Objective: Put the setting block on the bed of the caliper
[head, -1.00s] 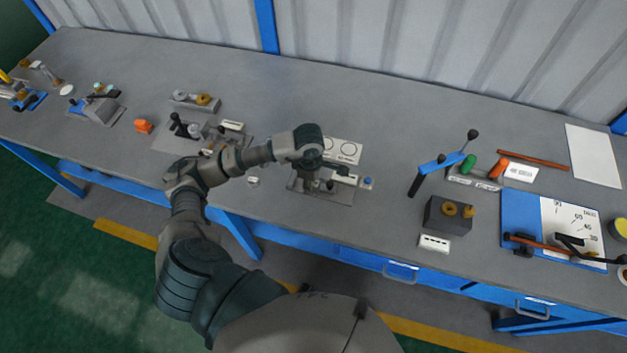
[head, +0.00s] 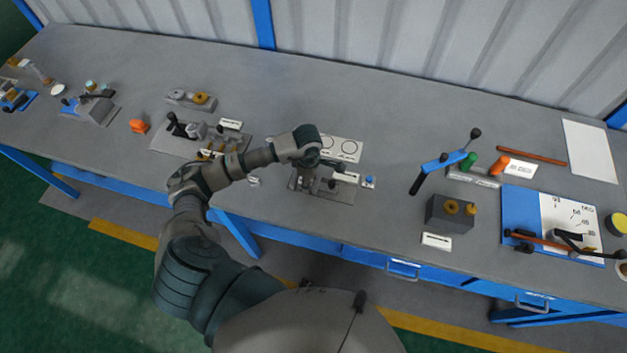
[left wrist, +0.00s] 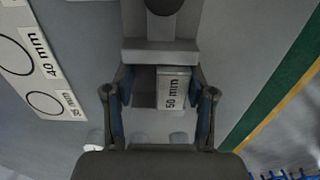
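The setting block (left wrist: 174,88), a light grey block marked "50 mm", lies between the fingers of my left gripper (left wrist: 162,112) in the left wrist view. The fingers stand apart on either side of it. The block is close to the right finger, and a darker surface fills the gap towards the left finger. A grey crosspiece of the caliper (left wrist: 160,52) with a dark round knob is just beyond the block. In the head view my left gripper (head: 316,172) is over the caliper's base plate (head: 335,191) and hides most of the block and bed. My right gripper is not in view.
A white card with circles (head: 340,148) lies behind the caliper. A small blue knob (head: 369,181) is at its right. A dark block with brass knobs (head: 450,213) is right. Bench between is clear.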

